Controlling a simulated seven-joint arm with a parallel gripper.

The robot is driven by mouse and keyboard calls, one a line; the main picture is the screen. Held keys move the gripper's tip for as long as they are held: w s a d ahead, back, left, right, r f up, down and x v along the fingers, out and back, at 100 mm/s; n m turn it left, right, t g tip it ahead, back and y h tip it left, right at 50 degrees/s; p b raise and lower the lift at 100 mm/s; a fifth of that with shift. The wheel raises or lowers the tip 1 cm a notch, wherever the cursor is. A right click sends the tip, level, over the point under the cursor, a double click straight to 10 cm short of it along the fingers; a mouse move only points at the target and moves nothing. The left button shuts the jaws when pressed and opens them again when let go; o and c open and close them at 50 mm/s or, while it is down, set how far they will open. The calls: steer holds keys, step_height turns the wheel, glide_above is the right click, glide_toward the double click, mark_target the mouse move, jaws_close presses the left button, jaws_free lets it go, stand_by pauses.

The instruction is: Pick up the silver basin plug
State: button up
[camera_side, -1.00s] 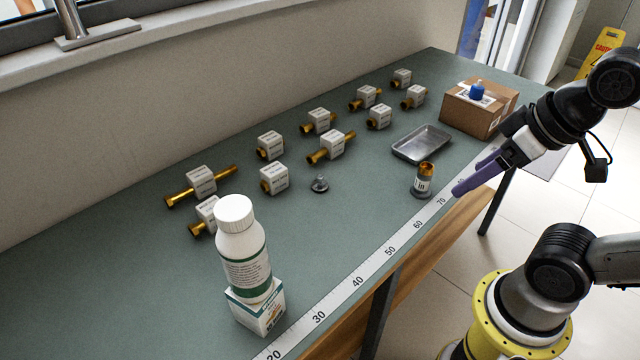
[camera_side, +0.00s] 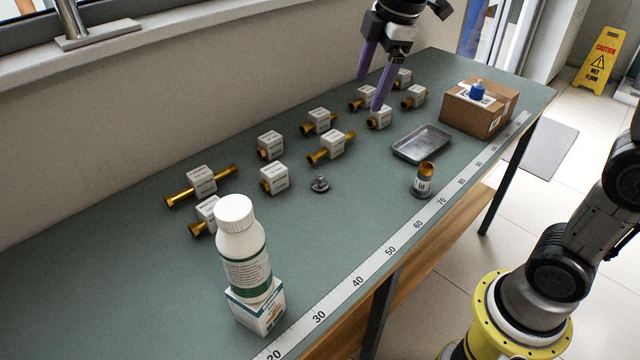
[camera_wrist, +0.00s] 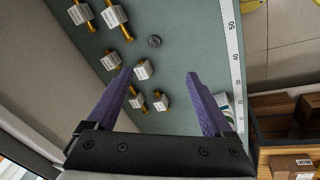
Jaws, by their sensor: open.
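The silver basin plug (camera_side: 320,184) is a small round metal piece lying on the green bench top, just right of a white-tagged brass fitting (camera_side: 274,179). In the wrist view a small dark grey round piece, which looks like the plug (camera_wrist: 154,41), lies beyond my fingertips, near the top middle. My gripper (camera_side: 369,93) has purple fingers and hangs above the far part of the bench, up and right of the plug in the side view. In the wrist view my gripper (camera_wrist: 160,73) is open with nothing between its fingers.
Several tagged brass fittings stand behind and left of the plug. A white bottle (camera_side: 243,250) stands on a small box (camera_side: 257,306) at front left.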

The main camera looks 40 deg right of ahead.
steer(key=w+f+n+g, duration=0.1)
steer(key=w+f, duration=0.4)
steer(key=w, duration=0.1)
steer(key=g, duration=0.2)
glide_above(320, 176)
steer(key=f, duration=1.6)
steer(key=shift+s+d, duration=0.2)
steer(key=shift+d, duration=0.1)
steer(key=shift+w+a+f, duration=0.1)
steer(key=shift+f, duration=1.5)
steer(key=shift+w+a+f, duration=0.1)
steer(key=shift+f, duration=1.5)
steer(key=shift+c, duration=0.2)
jaws_close()
